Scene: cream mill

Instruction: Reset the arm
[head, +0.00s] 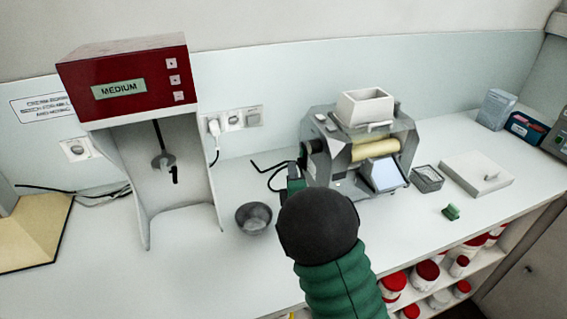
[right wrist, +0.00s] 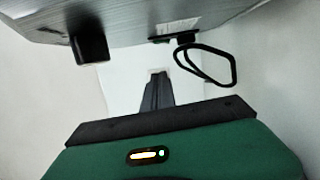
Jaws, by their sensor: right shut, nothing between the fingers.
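My right arm reaches up from the bottom of the head view, green with a dark round joint. Its gripper (head: 296,177) is at the left side of the grey mill (head: 335,158), close to the mill's dark knob (head: 313,146). I cannot tell from the head view whether they touch. In the right wrist view the gripper's fingers (right wrist: 155,92) are together, with nothing between them. The mill's grey side (right wrist: 130,22) spans the top of that view, with a black knob (right wrist: 89,48) and a looped black cable (right wrist: 208,64). My left gripper is not in view.
A red-topped mixer labelled MEDIUM (head: 124,85) stands at the left. A dark bowl (head: 254,217) sits left of my right arm. A small container (head: 427,179), a white slab (head: 477,178) and a green object (head: 451,212) lie right of the mill. Jars (head: 427,272) fill shelves below.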

